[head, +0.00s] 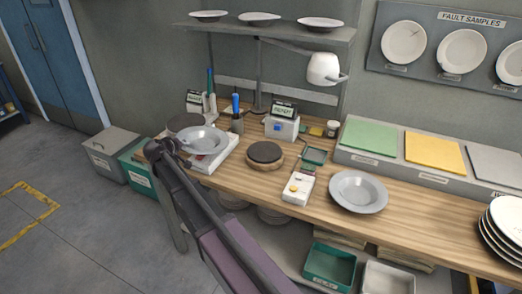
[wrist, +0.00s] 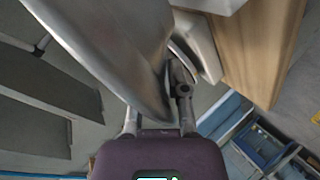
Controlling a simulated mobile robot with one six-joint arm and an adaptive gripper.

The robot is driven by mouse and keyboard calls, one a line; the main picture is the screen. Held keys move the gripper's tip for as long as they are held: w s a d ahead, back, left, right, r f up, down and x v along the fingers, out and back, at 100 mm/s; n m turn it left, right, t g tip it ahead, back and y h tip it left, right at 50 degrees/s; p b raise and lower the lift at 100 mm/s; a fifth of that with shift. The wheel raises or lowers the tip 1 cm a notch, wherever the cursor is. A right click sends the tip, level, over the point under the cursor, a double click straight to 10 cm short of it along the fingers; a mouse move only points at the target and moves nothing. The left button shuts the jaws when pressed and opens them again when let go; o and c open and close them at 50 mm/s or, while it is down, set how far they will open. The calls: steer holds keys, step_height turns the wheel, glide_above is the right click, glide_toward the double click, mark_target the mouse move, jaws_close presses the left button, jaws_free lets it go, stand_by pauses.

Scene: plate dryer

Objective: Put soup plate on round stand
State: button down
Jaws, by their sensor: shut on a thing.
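A grey soup plate (head: 203,138) with a wide rim is at the left end of the bench, over a white boxy device (head: 212,160). My gripper (head: 180,146) is shut on its near left rim. In the wrist view the plate (wrist: 115,45) shows large and steeply slanted between the fingers (wrist: 160,105). I cannot tell whether its underside touches the device. A round stand (head: 265,153), with a dark top and a wooden base, is on the bench to the right of the held plate. Its top is bare.
A second grey plate (head: 358,192) lies on the bench to the right. A small white box with buttons (head: 298,188) and a green tray (head: 315,155) are near the stand. A dark disc (head: 185,122) is behind the held plate. White plates (head: 503,225) stand far right.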

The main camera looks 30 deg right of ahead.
steer(key=shift+a, duration=0.1)
steer(key=s+d+m+g+h+b, duration=0.1)
steer(key=s+d+m+g+h, duration=0.2)
steer(key=s+d, duration=1.5)
steer(key=shift+s+r+m+g+h+b, duration=0.15)
steer(key=shift+s+m+g+h+b, duration=0.2)
steer(key=shift+s+g+h, duration=0.35)
steer(key=b, duration=0.1)
glide_above(248, 152)
steer(key=s, duration=0.1)
steer(key=shift+a+f, duration=0.35)
steer(key=shift+f, duration=0.35)
steer(key=shift+w, duration=0.1)
steer(key=shift+w+d, duration=0.15)
steer(key=shift+w, duration=0.05)
steer(key=shift+w+d+f+b, duration=0.15)
steer(key=shift+w+f+b, duration=0.2)
steer(key=shift+f+b, duration=1.5)
steer(key=shift+b, duration=0.15)
